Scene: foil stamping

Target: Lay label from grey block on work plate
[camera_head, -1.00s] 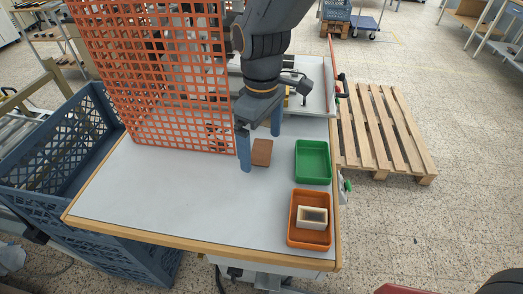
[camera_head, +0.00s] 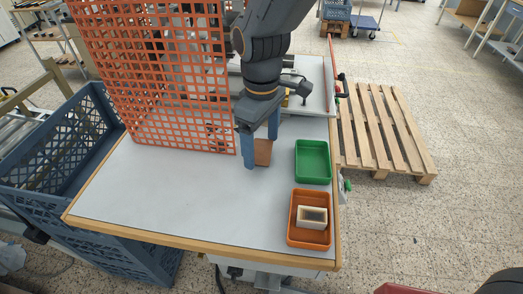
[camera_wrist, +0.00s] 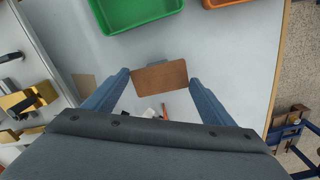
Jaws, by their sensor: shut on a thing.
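A brown rectangular piece (camera_head: 263,153) is at my gripper (camera_head: 261,148), above or on the pale table top. In the wrist view the brown piece (camera_wrist: 160,77) is between the two blue fingertips of my gripper (camera_wrist: 160,82), which are shut on it. I cannot tell whether this piece is the label, or whether it is lifted off the table. No grey block or work plate is clearly recognisable. A machine with yellow parts (camera_wrist: 28,100) is at the left of the wrist view; in the head view my arm partly hides it.
A green tray (camera_head: 298,162) stands right of my gripper. An orange mesh screen (camera_head: 160,80) rises close on the left. The front left of the table (camera_head: 170,195) is clear.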

